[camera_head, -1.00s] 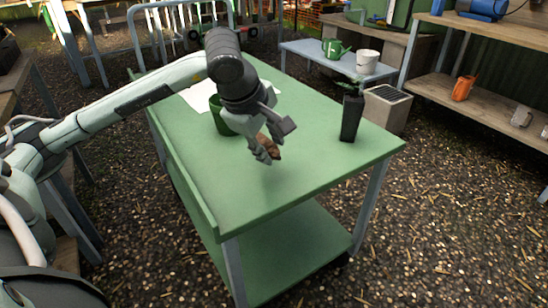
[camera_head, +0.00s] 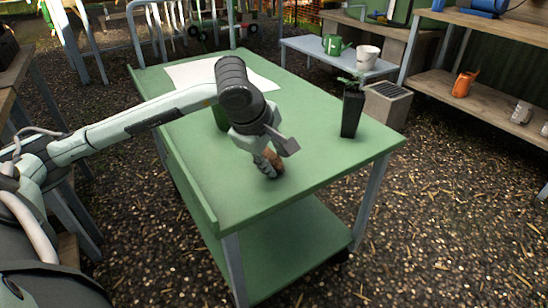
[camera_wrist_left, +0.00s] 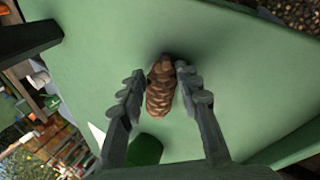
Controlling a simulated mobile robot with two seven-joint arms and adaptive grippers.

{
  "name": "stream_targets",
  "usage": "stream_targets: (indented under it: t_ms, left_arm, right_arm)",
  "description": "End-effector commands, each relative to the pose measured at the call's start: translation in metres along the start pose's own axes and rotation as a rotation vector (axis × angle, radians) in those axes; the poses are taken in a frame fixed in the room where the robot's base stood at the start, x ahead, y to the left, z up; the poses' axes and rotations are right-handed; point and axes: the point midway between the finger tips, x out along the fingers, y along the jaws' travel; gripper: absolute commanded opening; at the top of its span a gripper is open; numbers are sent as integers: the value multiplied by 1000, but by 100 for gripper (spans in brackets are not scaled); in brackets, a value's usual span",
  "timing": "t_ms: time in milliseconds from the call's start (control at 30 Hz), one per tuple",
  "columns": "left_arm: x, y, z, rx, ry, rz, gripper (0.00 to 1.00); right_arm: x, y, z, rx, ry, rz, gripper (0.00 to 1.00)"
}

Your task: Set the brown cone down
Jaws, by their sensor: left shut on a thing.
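The brown cone (camera_head: 276,159) is a scaly pine cone between the fingers of my left gripper (camera_head: 268,168). In the left wrist view the cone (camera_wrist_left: 161,90) lies lengthwise between the two grey fingers (camera_wrist_left: 158,84) of the left gripper, which is shut on it. The gripper points down close above the green table top (camera_head: 225,185), near its front half. I cannot tell whether the cone touches the table. My right gripper is in no view.
A dark green pot (camera_head: 220,117) stands behind the gripper, partly hidden by it. A white sheet (camera_head: 185,77) lies at the back of the table. A black pot with a plant (camera_head: 351,113) stands near the right edge. The table's front area is clear.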

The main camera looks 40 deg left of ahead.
Motion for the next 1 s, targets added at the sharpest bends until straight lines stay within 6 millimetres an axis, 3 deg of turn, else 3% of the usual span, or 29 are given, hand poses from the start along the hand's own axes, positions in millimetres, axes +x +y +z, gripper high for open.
stream_targets:
  t_ms: [167, 200, 267, 600, 700, 1000]
  left_arm:
    - [1, 0, 0, 0, 0, 0, 2]
    - [0, 0, 0, 0, 0, 0, 38]
    - [0, 0, 0, 0, 0, 0, 43]
    - [0, 0, 0, 0, 0, 0, 43]
    - [-2, 1, 0, 0, 0, 0, 43]
    - [-68, 2, -1, 2, 3, 6, 43]
  right_arm:
    - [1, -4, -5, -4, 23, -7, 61]
    - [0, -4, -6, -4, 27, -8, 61]
    - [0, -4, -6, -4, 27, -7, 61]
    - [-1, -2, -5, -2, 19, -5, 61]
    - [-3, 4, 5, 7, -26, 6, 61]
    - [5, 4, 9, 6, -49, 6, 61]
